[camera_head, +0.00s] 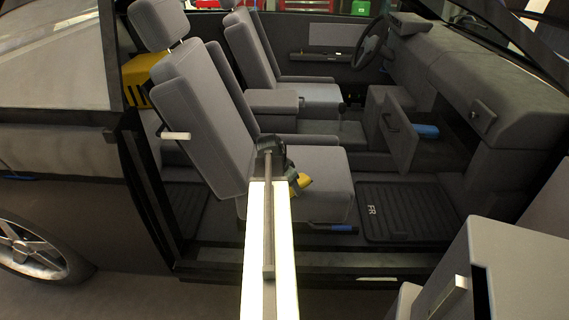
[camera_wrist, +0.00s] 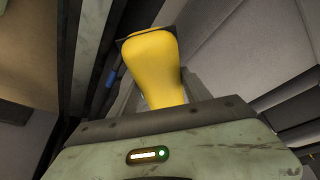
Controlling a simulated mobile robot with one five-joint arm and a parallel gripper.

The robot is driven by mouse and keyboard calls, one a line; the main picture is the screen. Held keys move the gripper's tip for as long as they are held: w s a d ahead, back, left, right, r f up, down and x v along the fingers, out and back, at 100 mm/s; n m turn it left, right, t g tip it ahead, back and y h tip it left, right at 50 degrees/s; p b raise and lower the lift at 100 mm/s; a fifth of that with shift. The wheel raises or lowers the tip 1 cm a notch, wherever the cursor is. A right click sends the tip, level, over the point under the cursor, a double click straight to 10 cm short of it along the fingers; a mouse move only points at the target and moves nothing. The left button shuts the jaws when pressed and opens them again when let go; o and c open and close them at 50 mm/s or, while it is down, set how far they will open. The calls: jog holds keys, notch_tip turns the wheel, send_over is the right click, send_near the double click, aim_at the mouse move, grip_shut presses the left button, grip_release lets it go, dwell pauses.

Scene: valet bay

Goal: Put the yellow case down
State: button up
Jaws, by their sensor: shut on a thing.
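The yellow case (camera_wrist: 155,70) shows large in the wrist view, a rounded yellow shape just beyond my gripper's body. My gripper (camera_head: 294,180) is shut on it. In the head view a small part of the case (camera_head: 304,182) shows at the gripper, over the cushion of the near front seat (camera_head: 325,198). My arm and gripper hide the rest of it. I cannot tell whether the case touches the seat.
A floor mat marked FR (camera_head: 412,211) lies in the right footwell. An open glovebox (camera_head: 430,145) holds a blue item (camera_head: 426,131). A yellow box (camera_head: 141,78) sits behind the near seat. The open door panel (camera_head: 510,270) stands at the lower right.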

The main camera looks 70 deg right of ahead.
jog(key=shift+w, duration=0.2)
jog(key=shift+w, duration=0.1)
jog(key=shift+w+d, duration=0.1)
jog(key=shift+d, duration=0.15)
jog(key=w+d, duration=0.2)
jog(key=d, duration=0.2)
jog(key=w+d+f+b, duration=0.1)
jog(key=d, duration=0.4)
jog(key=w+d, duration=0.2)
jog(key=d, duration=0.3)
jog(key=shift+w+d+f, duration=0.1)
jog(key=shift+w+f, duration=0.15)
jog(key=shift+w, duration=0.1)
notch_tip(320, 180, down, 4)
jog(key=b, duration=0.4)
jog(key=shift+r, duration=0.25)
jog(key=shift+w+f, duration=0.1)
jog(key=shift+f, duration=0.1)
jog(key=o, duration=1.5)
jog(key=shift+c, duration=0.2)
